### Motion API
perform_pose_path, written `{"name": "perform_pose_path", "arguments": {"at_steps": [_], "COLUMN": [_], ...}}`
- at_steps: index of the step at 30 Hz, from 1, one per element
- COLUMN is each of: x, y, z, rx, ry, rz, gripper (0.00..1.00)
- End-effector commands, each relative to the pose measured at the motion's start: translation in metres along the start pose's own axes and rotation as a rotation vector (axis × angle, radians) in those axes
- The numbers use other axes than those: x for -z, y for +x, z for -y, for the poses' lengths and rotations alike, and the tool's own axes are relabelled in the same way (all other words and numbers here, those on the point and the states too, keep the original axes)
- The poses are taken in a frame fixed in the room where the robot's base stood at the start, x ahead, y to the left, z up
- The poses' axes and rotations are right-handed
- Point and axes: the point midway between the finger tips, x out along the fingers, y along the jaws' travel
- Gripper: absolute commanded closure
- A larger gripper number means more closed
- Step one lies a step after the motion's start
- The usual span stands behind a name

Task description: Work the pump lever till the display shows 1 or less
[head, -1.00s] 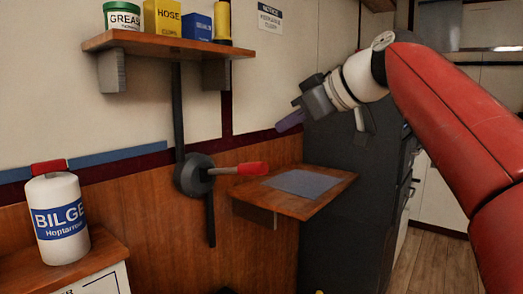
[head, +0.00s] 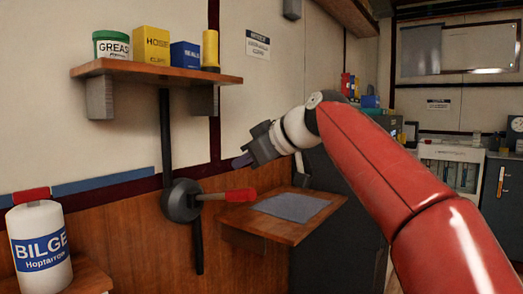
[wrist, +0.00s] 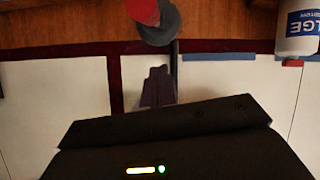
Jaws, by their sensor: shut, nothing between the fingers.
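The pump lever has a red handle (head: 240,195) sticking out roughly level from a dark round hub (head: 181,200) on the wood-panelled wall. In the wrist view the red handle (wrist: 143,10) and the grey hub (wrist: 160,27) are at the top edge, partly cut off. My gripper (head: 240,161) is shut and empty, a little above the handle in the head view and apart from it. Its closed fingers (wrist: 158,86) point toward the lever in the wrist view. I cannot make out a pump display in either view.
A shelf (head: 150,72) with a grease can, boxes and a yellow cylinder hangs above the lever. A small wooden ledge (head: 285,238) with a grey sheet juts out right of it. A bilge bottle (head: 38,245) stands at lower left. Dark pipe runs vertically behind the hub.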

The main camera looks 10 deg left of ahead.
Motion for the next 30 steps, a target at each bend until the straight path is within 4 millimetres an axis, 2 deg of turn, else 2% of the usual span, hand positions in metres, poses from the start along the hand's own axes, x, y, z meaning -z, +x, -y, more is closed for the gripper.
{"name": "perform_pose_path", "arguments": {"at_steps": [2,4,9,25,30], "x": [0.001,-0.018,-0.034,-0.04,-0.048], "y": [0.017,0.018,0.021,0.022,0.025], "z": [0.001,0.0,0.0,0.0,0.002], "rx": [0.004,-0.003,-0.002,-0.002,-0.007], "ry": [0.0,0.002,0.001,0.001,0.002], "rz": [0.001,0.002,0.001,-0.003,-0.025], "gripper": [1.0,1.0,1.0,1.0,1.0]}}
